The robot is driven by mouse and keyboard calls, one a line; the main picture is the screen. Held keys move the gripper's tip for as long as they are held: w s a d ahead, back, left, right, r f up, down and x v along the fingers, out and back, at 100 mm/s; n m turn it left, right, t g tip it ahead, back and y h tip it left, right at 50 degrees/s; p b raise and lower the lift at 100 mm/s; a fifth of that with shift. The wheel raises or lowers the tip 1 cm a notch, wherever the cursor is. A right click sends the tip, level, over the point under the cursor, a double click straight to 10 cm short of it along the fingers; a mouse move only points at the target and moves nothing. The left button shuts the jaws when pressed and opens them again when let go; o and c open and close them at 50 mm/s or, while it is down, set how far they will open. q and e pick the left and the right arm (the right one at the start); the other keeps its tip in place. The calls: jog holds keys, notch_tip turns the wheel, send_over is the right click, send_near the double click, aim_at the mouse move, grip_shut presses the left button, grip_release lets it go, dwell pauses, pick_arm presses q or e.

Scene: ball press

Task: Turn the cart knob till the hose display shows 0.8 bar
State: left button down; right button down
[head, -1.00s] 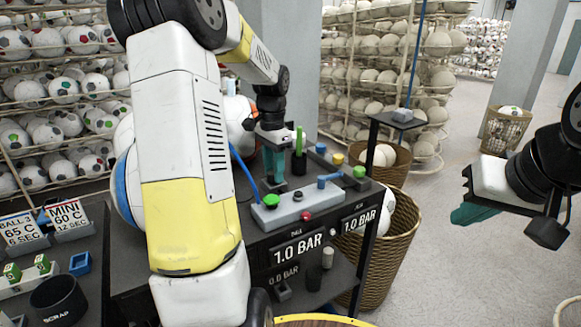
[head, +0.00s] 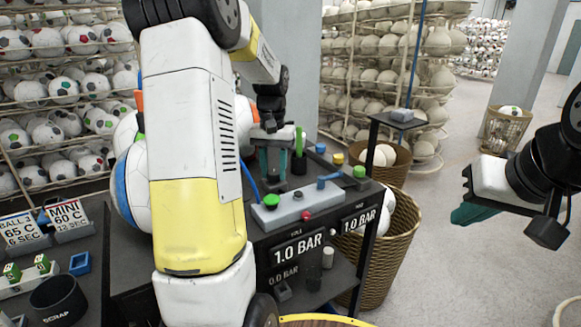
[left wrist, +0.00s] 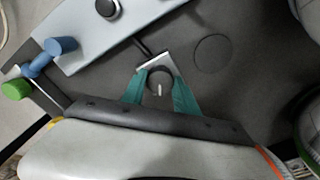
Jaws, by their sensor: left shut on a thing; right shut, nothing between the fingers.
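My left gripper (head: 272,160) points down at the back of the dark cart top (head: 252,180). In the left wrist view its teal fingers (left wrist: 159,92) are shut on a round black knob (left wrist: 159,80) with a white mark. The knob is hidden behind the fingers in the head view. Two displays on the cart front both read 1.0 BAR: a front one (head: 298,248) and a right one (head: 360,218). The small captions above them are hard to read; the right one seems to be the hose display. My right gripper (head: 474,213) is shut and empty, off to the right.
A grey block (head: 290,211) with green and red buttons stands on the cart in front of the gripper. A dim lower display reads 0.0 BAR. Wicker baskets (head: 392,260) stand right of the cart.

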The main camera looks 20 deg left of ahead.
aim_at(274, 172)
pick_arm(q)
jog(key=shift+n, duration=1.6)
jog(key=c, duration=0.9)
grip_release()
jog(key=shift+c, duration=0.2)
notch_tip(274, 172, up, 8)
jog(key=shift+f, duration=0.25)
jog(key=shift+r, duration=0.2)
